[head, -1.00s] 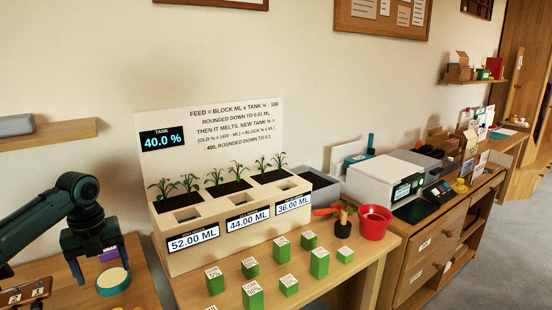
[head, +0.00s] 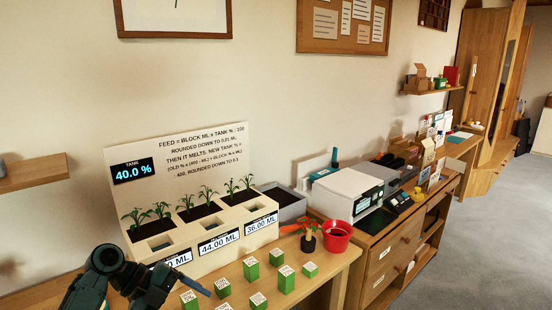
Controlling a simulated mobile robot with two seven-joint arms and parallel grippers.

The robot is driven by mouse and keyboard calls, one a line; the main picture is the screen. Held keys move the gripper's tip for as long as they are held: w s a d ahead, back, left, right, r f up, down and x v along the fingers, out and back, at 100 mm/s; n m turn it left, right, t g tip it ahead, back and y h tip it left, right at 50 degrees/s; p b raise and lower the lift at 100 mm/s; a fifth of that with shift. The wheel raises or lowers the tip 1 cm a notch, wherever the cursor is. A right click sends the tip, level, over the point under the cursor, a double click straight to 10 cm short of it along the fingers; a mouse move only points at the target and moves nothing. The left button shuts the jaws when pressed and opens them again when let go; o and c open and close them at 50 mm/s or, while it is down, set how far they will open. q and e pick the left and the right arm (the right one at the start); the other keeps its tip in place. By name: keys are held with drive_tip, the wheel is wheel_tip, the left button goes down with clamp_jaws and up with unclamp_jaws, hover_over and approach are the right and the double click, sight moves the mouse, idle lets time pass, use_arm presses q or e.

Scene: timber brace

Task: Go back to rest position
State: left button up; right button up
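My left arm comes in at the lower left of the head view, with its dark gripper (head: 160,285) low in front of the planter box (head: 205,262). One bluish finger-like part points right, near the green blocks; I cannot tell whether the gripper is open or shut. The arm partly hides the planter's left label. The other labels read 44.00 ML and 36.00 ML. The tank display (head: 133,171) reads 40.0 %. Several green blocks (head: 286,279) stand on the table in front of the planter. My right gripper is not in view.
A grey bin (head: 286,205) is behind. A white printer-like machine (head: 345,193) sits on the wooden cabinet (head: 392,262). Open floor (head: 470,240) lies at the right.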

use_arm(q)
drive_tip(key=w+a+n+t+y, duration=0.7)
drive_tip(key=w+a+n+t, duration=0.3)
drive_tip(key=w+n, duration=0.4)
drive_tip(key=w+a+r+n+t+y, duration=0.45)
drive_tip(key=a+r+n+t, duration=0.2)
drive_tip(key=r+n, duration=0.45)
drive_tip(key=s+d+f+m+g+h, duration=0.1)
drive_tip(key=s+d+f, duration=0.5)
drive_tip(key=s+f, duration=0.25)
drive_tip(key=s+d+f+g+h, duration=0.2)
drive_tip(key=s+d+f, duration=0.3)
drive_tip(key=s+f, duration=0.4)
drive_tip(key=s+d+f+g, duration=0.1)
drive_tip(key=s+d+f, duration=0.1)
drive_tip(key=s, duration=0.5)
drive_tip(key=s+d+f+g+h, duration=0.1)
drive_tip(key=s+d+f, duration=0.2)
drive_tip(key=s, duration=0.5)
drive_tip(key=s+d+f+g+h, duration=0.1)
drive_tip(key=s+d+f, duration=0.2)
drive_tip(key=s+d, duration=0.2)
drive_tip(key=s, duration=0.2)
drive_tip(key=shift+s+f+n, duration=0.2)
drive_tip(key=shift+s+n, duration=0.1)
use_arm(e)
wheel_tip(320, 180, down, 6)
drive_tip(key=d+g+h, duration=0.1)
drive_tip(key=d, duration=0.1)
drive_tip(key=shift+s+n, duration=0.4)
